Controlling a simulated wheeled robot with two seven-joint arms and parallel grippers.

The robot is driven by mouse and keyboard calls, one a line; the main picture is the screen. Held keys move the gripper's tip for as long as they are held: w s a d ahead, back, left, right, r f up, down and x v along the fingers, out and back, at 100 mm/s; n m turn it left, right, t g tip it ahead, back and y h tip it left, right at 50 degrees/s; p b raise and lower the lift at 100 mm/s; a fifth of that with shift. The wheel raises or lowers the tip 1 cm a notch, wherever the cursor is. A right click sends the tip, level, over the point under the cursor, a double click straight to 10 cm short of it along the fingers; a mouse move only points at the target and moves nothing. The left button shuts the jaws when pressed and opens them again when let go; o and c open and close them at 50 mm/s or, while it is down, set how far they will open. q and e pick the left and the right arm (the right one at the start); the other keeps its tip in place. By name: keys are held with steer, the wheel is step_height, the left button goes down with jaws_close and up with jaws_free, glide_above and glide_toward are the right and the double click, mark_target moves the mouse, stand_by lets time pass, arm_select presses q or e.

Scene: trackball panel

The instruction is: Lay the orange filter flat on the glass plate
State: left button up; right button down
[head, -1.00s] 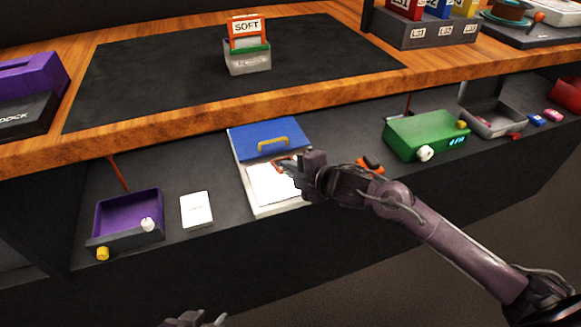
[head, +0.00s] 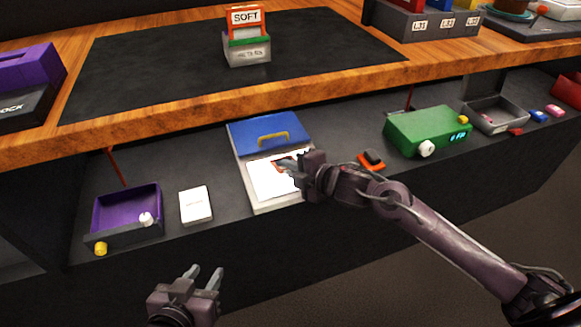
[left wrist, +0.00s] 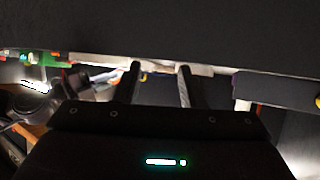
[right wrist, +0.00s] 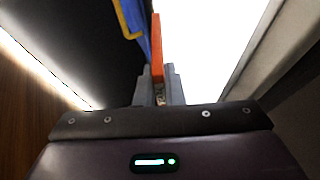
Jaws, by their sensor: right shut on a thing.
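My right gripper (head: 288,165) is shut on the orange filter (head: 281,161), just above the glass plate (head: 264,184). The plate is a bright white panel in a pale frame, with a blue lid (head: 262,131) raised behind it. In the right wrist view the filter (right wrist: 157,45) shows as a thin orange strip, edge-on between the fingertips (right wrist: 159,88), against the white plate (right wrist: 205,45). I cannot tell whether it touches the plate. My left gripper (head: 207,277) is open and empty, in front of the shelf; its fingers also show apart in the left wrist view (left wrist: 159,72).
A white card (head: 195,205) and a purple tray (head: 125,212) lie left of the plate. A black-and-orange device (head: 372,161) and a green box (head: 428,131) stand to the right. The wooden counter (head: 300,83) overhangs behind, bearing a SOFT-labelled holder (head: 247,48).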

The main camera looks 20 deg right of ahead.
arm_select(q)
steer(key=shift+r, duration=0.1)
arm_select(e)
steer(key=c, duration=1.5)
jaws_free()
steer(key=shift+o, duration=0.2)
